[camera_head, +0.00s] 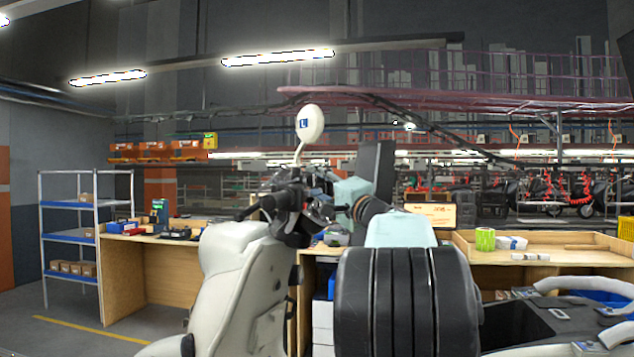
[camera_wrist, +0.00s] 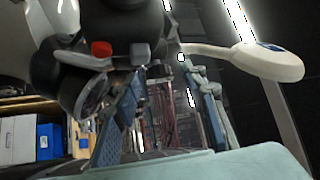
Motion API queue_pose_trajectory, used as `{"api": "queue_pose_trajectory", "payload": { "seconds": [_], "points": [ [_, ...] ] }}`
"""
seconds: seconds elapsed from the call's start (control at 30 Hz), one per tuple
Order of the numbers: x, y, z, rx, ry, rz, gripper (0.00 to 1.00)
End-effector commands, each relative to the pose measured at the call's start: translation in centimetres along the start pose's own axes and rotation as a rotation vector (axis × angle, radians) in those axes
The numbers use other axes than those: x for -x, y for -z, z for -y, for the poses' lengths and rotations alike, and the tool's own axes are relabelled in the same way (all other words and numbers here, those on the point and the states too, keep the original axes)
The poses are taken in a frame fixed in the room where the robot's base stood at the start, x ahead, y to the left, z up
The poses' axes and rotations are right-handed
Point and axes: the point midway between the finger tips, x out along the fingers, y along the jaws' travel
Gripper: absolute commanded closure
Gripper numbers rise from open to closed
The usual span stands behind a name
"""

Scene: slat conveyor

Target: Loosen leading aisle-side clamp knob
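I cannot make out a clamp knob in either view. A pale scooter (camera_head: 235,280) stands close in front of me in the head view, with dark handlebars (camera_head: 285,200) and a round white mirror (camera_head: 310,123) marked "L". In the wrist view the mirror (camera_wrist: 245,62) is at the upper right, and a handlebar switch with a red button (camera_wrist: 101,48) is at the upper left, very close. My gripper (camera_wrist: 166,76) shows two blue-grey fingers spread apart, with a gap and nothing seen between them. In the head view the scooter's handlebars partly hide my gripper.
A wooden workbench (camera_head: 155,250) stands at left, beside a blue shelf rack (camera_head: 85,237). Another bench (camera_head: 560,240) at right holds a green roll (camera_head: 485,239). Blue bins (camera_wrist: 50,140) show in the wrist view.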

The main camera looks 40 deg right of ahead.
Motion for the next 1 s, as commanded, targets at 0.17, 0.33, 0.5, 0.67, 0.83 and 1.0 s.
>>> {"api": "queue_pose_trajectory", "payload": {
  "seconds": [0.17,0.33,0.5,0.67,0.83,1.0],
  "points": [
    [0.01,-0.02,-0.04,0.000,0.000,0.000,0.62],
    [0.03,-0.01,-0.05,0.000,-0.001,0.000,0.81],
    [0.04,-0.01,-0.05,0.000,-0.001,0.000,0.99],
    [0.03,0.00,0.02,-0.002,-0.004,0.000,1.00],
    [-0.02,0.07,0.28,-0.027,-0.029,0.000,1.00],
    [-0.09,0.18,0.74,-0.087,-0.091,-0.001,1.00]
  ]
}}
